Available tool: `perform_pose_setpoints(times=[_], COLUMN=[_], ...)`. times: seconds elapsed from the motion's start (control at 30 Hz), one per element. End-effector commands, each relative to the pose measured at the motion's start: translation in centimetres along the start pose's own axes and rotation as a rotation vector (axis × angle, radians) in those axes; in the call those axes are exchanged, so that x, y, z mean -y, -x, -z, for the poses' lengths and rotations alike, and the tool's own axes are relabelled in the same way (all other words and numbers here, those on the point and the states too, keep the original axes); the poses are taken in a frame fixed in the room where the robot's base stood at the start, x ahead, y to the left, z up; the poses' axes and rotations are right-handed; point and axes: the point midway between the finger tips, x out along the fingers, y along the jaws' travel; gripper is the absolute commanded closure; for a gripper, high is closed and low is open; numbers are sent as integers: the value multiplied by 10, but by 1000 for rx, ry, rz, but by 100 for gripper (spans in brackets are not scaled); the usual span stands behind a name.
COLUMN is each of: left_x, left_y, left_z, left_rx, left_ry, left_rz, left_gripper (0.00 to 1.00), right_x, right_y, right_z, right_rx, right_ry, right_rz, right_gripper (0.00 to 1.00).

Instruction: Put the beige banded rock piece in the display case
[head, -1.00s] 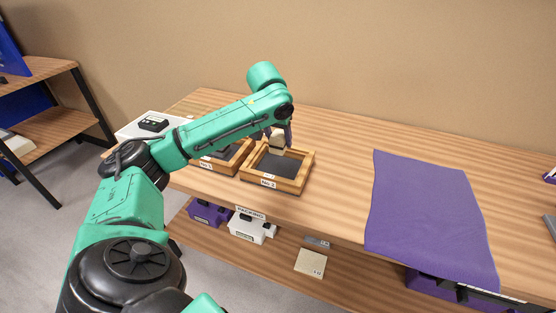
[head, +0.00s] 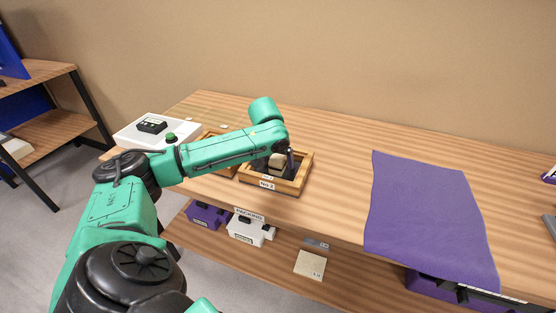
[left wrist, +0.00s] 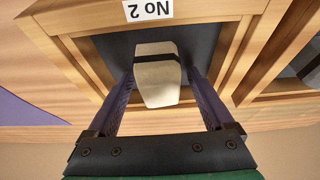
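The beige banded rock piece (head: 276,161) is a pale block with a dark band, seen closer in the left wrist view (left wrist: 158,80). The case's rim also shows in the left wrist view (left wrist: 88,16). My right gripper is not in view.
Another wooden case (head: 222,170) stands just left of case No 2, partly behind my left arm. A white device with a green button (head: 185,131) is at the table's left end. A purple cloth (head: 425,215) lies at the right. The table between is clear.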

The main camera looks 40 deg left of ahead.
Motion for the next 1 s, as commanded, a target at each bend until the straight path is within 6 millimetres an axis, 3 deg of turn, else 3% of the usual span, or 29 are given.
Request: perform_pose_setpoints(times=[0.17, 0.27, 0.5, 0.67, 1.0], left_x=[0, 0, 0, 0, 0], left_y=[4, 19, 85, 115, 123], left_z=[2, 2, 3, 2, 1], left_rx=[-3, -3, -6, -2, 0], left_ry=[0, 0, 0, 0, 0], left_rz=[0, -1, 0, 0, 0], left_gripper=[14, 14, 14, 14, 14], right_x=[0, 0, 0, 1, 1], right_y=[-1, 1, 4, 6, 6], right_z=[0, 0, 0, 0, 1], right_rx=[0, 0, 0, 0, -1], right_ry=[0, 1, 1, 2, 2], right_rz=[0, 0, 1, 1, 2], right_gripper=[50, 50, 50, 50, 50])
